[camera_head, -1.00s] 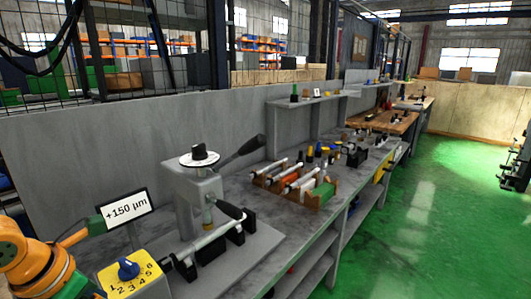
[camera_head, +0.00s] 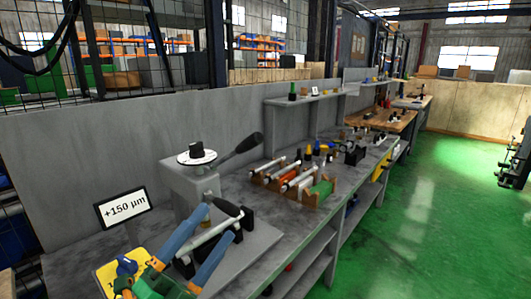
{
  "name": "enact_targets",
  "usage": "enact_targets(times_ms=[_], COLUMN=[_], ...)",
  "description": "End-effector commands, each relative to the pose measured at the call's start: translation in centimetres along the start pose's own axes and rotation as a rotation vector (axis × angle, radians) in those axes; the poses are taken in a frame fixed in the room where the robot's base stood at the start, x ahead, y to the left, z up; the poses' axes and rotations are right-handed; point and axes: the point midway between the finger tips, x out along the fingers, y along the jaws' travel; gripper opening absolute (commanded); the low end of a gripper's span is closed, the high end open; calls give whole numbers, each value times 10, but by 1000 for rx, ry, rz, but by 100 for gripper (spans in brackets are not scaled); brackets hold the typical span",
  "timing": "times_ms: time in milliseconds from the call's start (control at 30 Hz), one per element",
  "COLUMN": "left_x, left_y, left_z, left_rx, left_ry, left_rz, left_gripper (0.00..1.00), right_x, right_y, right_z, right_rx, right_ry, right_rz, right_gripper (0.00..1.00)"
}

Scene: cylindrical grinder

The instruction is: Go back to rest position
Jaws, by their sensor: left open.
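My left gripper (camera_head: 218,224) comes in at the bottom left, with two long blue fingers spread apart on a green body. It is open. Its fingers point up and away, in front of the grey grinder (camera_head: 190,187) with its black lever (camera_head: 240,150). A light metal shaft (camera_head: 214,231) lies in black supports on the machine base and shows between the fingers, which are not closed on it. I cannot tell how far the fingers are above it. My gripper partly covers the yellow dial panel (camera_head: 112,268) with its blue knob (camera_head: 126,265). My right gripper is out of view.
A "+150 µm" display (camera_head: 123,209) stands left of the machine. Further along the grey bench are wooden racks (camera_head: 320,195) with several rods, and small tools. A shelf (camera_head: 308,97) is above. The green floor (camera_head: 440,210) on the right is clear.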

Motion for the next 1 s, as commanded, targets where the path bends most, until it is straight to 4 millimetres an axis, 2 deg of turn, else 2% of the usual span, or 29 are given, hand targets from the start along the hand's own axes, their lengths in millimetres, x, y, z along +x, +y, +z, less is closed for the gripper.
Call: enact_targets(times_ms=[33,67,100,167,200,300,400,500,667,700,867,1000], left_x=[-22,-41,-68,-111,-139,-201,-251,-294,-350,-354,-379,-417], left_y=[21,38,63,100,122,166,194,212,225,241,296,344], left_z=[39,60,80,95,96,84,58,27,-28,-22,-13,-13], left_rx=[-212,-320,-443,-592,-674,-833,-952,-1049,-1175,-1164,-1155,-1145], left_ry=[-267,-420,-601,-832,-962,-1219,-1414,-1573,-1779,-1781,-1802,-1825], left_rz=[12,34,77,155,211,350,485,619,832,836,866,902], left_gripper=[90,90,90,90,90,90,90,90,90,90,90,90], right_x=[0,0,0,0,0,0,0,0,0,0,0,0], right_y=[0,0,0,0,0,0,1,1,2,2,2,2], right_z=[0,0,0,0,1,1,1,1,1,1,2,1], right_rx=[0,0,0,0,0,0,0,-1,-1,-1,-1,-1], right_ry=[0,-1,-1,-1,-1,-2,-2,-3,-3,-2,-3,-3], right_rz=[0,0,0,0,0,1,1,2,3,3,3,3], right_gripper=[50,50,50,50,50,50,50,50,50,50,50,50])
